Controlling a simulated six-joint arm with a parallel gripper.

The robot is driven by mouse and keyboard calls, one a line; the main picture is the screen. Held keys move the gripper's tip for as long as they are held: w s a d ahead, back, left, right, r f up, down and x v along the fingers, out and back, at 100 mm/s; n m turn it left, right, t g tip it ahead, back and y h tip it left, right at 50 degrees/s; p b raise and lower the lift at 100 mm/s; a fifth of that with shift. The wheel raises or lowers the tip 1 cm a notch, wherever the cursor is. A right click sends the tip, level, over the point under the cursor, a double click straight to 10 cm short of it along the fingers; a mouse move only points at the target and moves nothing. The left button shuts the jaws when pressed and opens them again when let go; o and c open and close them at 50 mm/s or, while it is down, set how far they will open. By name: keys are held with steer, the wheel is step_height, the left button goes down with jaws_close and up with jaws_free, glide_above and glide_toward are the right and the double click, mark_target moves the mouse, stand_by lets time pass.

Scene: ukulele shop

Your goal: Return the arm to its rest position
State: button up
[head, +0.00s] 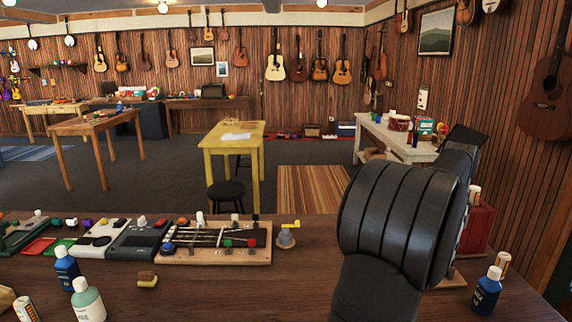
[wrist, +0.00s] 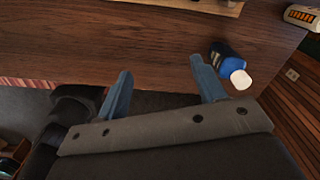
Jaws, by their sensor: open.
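My gripper (wrist: 162,88) shows in the wrist view with its two blue-grey fingers spread wide apart. It is open and nothing is between the fingers. A bare stretch of the wooden workbench (wrist: 100,40) lies beyond the fingertips. In the head view my dark arm stands large at the right, in front of the workbench (head: 230,300). The gripper itself cannot be made out there.
On the bench are a pedal board (head: 215,258), a small bell-like item (head: 286,238), a sponge-like block (head: 148,279), and bottles at front left (head: 88,300) and right (head: 487,292). A red box (head: 478,228) stands behind my arm. The bench's middle front is clear.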

steer(key=w+a+n, duration=0.3)
steer(key=w+a, duration=0.1)
steer(key=a, duration=1)
steer(key=w+a+n, duration=0.3)
steer(key=w+a, duration=0.1)
steer(key=a, duration=1)
steer(key=shift+a, duration=0.3)
